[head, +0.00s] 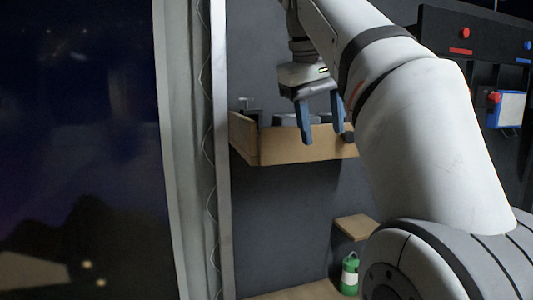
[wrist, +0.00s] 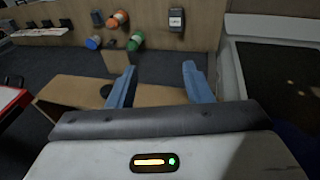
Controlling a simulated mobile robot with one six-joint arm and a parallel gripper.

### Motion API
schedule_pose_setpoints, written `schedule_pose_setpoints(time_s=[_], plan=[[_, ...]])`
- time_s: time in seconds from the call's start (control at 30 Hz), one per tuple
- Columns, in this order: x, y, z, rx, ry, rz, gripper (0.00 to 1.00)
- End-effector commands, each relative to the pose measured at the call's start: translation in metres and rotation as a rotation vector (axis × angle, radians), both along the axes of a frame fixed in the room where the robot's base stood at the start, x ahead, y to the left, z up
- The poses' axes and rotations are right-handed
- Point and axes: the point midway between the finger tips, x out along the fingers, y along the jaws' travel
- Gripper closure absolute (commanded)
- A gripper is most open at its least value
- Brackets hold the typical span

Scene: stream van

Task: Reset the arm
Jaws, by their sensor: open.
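My gripper (head: 320,118) hangs from my white arm with its two blue fingers pointing down. The fingers are apart and nothing shows between them. In the head view it is in front of a wooden shelf box (head: 300,147) on the dark wall. The wrist view shows the same two blue fingers (wrist: 160,85) spread apart, with a wooden surface below and beyond them. I cannot tell whether the fingers touch the box. My arm hides the right end of the box.
A green bottle (head: 350,274) stands low by a small wooden ledge (head: 355,226). A dark panel with red and blue knobs (head: 470,38) is at the right. A dark window (head: 80,140) fills the left. Orange and green items (wrist: 117,19) show in the wrist view.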

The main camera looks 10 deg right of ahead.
Motion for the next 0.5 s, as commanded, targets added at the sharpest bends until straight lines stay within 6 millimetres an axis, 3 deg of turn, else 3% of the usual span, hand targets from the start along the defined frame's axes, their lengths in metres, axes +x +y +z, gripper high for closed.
schedule_pose_setpoints(time_s=[0.17, 0.27, 0.5], plan=[[0.001, 0.001, -0.03, 0.007, -0.005, 0.007, 0.54], [0.001, 0.003, -0.067, 0.022, -0.013, 0.014, 0.54], [-0.011, 0.012, -0.181, 0.081, -0.047, 0.016, 0.54]])
